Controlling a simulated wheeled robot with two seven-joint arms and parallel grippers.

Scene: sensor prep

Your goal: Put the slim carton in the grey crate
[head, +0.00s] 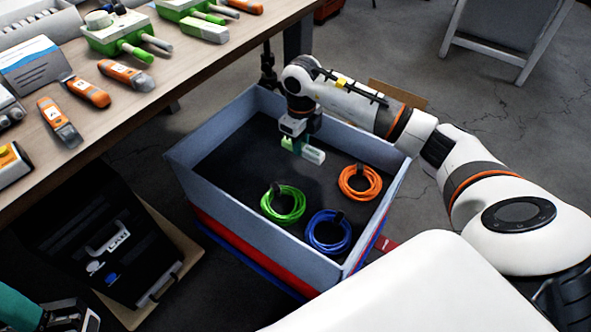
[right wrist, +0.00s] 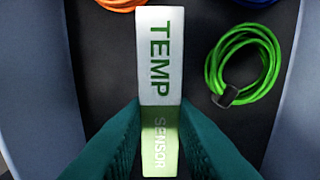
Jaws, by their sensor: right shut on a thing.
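The slim carton (right wrist: 159,60) is white and green, with "TEMP SENSOR" printed on it. My right gripper (right wrist: 160,128) is shut on it, with one teal finger on each side. In the head view the carton (head: 312,154) and my right gripper (head: 300,140) are inside the outline of the grey crate (head: 188,190), over its dark floor. I cannot tell whether the carton touches the floor. My left gripper (head: 75,318) shows only in part at the bottom left corner; its jaw state is unclear.
The crate holds a green cable coil (head: 296,209), a blue one (head: 318,243) and an orange one (head: 348,187). A wooden table (head: 200,62) with tools stands at the left. A black case (head: 100,235) is below it. Part of the crate floor at left is bare.

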